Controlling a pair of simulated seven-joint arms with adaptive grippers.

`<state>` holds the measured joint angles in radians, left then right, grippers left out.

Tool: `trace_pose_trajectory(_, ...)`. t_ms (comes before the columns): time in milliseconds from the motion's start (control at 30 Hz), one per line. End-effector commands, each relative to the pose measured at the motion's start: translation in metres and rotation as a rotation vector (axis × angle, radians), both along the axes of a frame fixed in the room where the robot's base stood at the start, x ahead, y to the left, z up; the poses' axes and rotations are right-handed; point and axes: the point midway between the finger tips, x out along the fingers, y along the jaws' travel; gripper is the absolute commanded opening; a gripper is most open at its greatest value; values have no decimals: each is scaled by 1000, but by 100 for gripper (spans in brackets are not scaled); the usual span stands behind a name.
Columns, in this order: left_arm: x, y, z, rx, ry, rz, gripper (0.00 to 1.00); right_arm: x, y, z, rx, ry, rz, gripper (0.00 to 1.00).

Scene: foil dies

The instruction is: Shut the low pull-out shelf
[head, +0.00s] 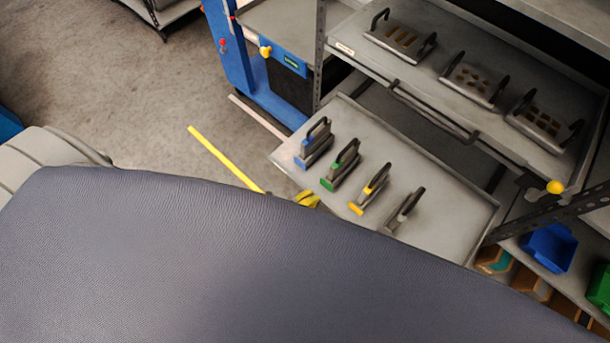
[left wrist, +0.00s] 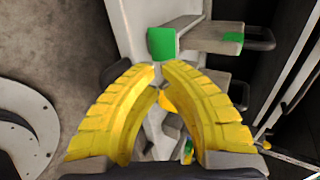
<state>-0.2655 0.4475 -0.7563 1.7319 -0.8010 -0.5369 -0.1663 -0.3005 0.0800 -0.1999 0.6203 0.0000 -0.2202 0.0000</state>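The low pull-out shelf (head: 440,190) is a grey tray on the rack, pulled out beneath a higher shelf. Several handled dies stand on it, including a blue-marked die (head: 314,145), a green-marked die (head: 341,166) and a yellow-marked die (head: 370,190). My left gripper (head: 308,199) shows as a yellow bit by the shelf's front edge, mostly hidden behind the large dark padded shape. In the left wrist view its yellow fingers (left wrist: 159,72) meet at the tips with nothing seen between them. A green patch (left wrist: 162,43) lies just beyond the tips; contact cannot be told. My right gripper is not in view.
The higher shelf (head: 455,97) carries several dies and has a front handle bar. A yellow knob (head: 555,187) is on the rack at right. Blue equipment (head: 250,70) stands behind left. A yellow floor line (head: 225,158) crosses the floor, clear at left.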

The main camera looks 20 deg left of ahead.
Motion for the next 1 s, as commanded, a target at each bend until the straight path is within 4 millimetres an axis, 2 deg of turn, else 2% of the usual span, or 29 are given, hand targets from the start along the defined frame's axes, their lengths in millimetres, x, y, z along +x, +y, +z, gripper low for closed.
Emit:
trace_pose_trajectory(200, 32, -11, -19, 0, -1, -1, 0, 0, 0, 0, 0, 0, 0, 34)
trace_pose_trajectory(433, 54, -19, -18, 0, -1, 0, 0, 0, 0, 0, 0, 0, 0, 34)
trace_pose_trajectory(700, 66, -23, -18, -1, 0, 0, 0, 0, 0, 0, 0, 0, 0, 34)
trace_pose_trajectory(1000, 67, -23, -18, -1, 1, 0, 0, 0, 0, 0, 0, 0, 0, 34)
